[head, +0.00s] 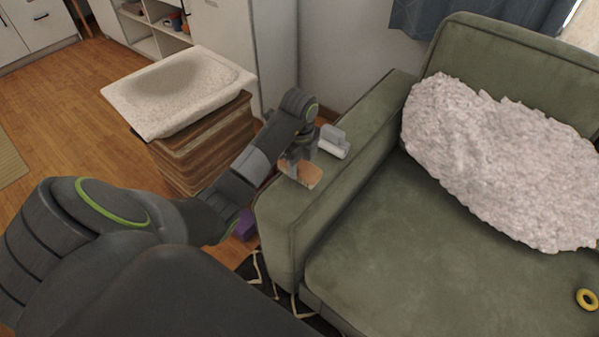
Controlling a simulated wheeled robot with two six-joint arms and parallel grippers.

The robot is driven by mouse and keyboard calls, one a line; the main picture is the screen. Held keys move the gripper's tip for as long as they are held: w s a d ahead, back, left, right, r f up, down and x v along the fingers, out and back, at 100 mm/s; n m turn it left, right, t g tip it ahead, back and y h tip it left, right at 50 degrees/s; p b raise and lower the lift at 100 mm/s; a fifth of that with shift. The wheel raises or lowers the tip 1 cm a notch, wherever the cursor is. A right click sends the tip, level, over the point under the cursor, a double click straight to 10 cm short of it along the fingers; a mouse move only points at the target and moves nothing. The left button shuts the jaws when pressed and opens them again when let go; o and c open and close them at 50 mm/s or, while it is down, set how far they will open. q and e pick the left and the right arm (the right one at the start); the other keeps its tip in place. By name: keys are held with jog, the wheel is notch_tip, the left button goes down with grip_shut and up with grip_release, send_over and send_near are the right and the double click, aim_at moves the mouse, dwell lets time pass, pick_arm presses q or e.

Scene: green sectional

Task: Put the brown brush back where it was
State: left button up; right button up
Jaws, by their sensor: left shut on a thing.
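The brown brush (308,177) shows as a small light-brown block at the top of the green sofa's left armrest (285,213). My left gripper (297,166) comes in from the left and is shut on the brush, pointing down. The gripper hides part of the brush. I cannot tell whether the brush touches the armrest or is just above it. My right gripper is not in view.
A white and grey object (334,143) lies on the armrest just behind the brush. A fluffy pale cushion (500,160) and a yellow ring (587,299) are on the sofa. A stone-like basin (180,90) tops a brown wooden stand (205,145) at left. The seat's middle is clear.

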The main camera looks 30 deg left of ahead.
aim_at(300, 163)
pick_arm(q)
jog(key=shift+f, duration=1.45)
jog(key=shift+f, duration=0.1)
jog(key=o, duration=0.9)
jog(key=shift+o, duration=0.2)
jog(key=shift+r, duration=0.25)
notch_tip(300, 163, up, 4)
jog(key=shift+w+r, duration=0.1)
jog(key=shift+r, duration=0.1)
notch_tip(300, 163, up, 6)
jog(key=p, duration=0.5)
jog(key=shift+r+p, duration=0.7)
jog(key=shift+p, duration=0.25)
